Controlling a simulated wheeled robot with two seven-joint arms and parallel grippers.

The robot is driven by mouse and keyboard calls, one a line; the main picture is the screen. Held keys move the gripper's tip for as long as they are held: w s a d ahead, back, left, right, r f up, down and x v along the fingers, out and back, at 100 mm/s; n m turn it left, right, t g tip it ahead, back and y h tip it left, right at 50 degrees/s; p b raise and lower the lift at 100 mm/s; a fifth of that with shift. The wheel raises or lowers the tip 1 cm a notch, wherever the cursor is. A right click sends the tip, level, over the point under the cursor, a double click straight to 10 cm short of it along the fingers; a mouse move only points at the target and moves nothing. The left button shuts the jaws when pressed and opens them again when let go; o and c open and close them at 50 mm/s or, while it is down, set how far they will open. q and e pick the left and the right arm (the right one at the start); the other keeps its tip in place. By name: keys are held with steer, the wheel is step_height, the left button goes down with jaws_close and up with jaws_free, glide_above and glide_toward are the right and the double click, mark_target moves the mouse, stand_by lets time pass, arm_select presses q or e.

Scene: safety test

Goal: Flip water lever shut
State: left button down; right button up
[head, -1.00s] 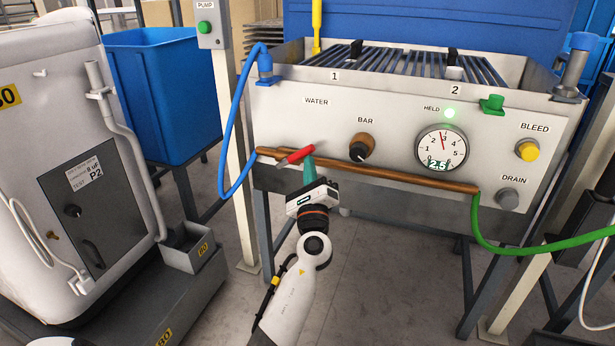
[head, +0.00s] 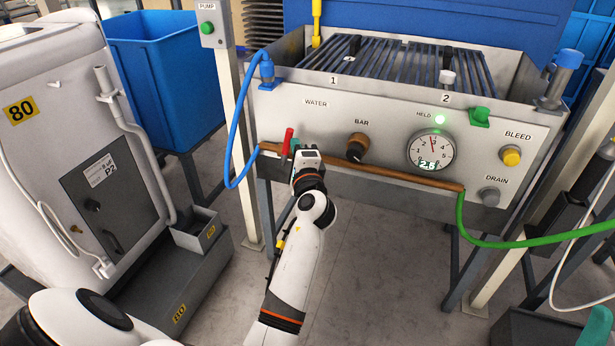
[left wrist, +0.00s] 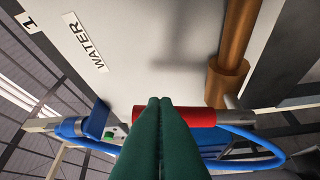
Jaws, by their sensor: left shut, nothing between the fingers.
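The red water lever (head: 288,141) is on the panel below the WATER label, at the left end of the copper pipe (head: 365,169). It stands nearly upright, crosswise to the pipe. It also shows in the left wrist view (left wrist: 188,117), partly behind the fingers. My left gripper (head: 296,147) is shut and empty, just right of the lever in the head view. In the left wrist view its green fingertips (left wrist: 159,102) are together and overlap the lever; I cannot tell whether they touch it.
The panel carries a BAR knob (head: 357,146), a pressure gauge (head: 431,150), a lit green HELD lamp (head: 440,119) and a yellow BLEED button (head: 511,156). A blue hose (head: 230,150) loops at left and a green hose (head: 520,243) at right. A white machine (head: 50,130) stands at left.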

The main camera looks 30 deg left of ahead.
arm_select(q)
steer(key=shift+s+a+r+n+p, duration=0.2)
steer(key=shift+a+r+n+p, duration=0.45)
steer(key=shift+p, duration=0.6)
steer(key=shift+a+f, duration=0.15)
steer(key=shift+a, duration=0.1)
arm_select(e)
steer(key=w+f+g+h, duration=0.3)
steer(key=w+f+g, duration=0.3)
steer(key=f+g, duration=0.3)
steer(key=shift+f, duration=0.65)
steer(key=shift+w, duration=0.1)
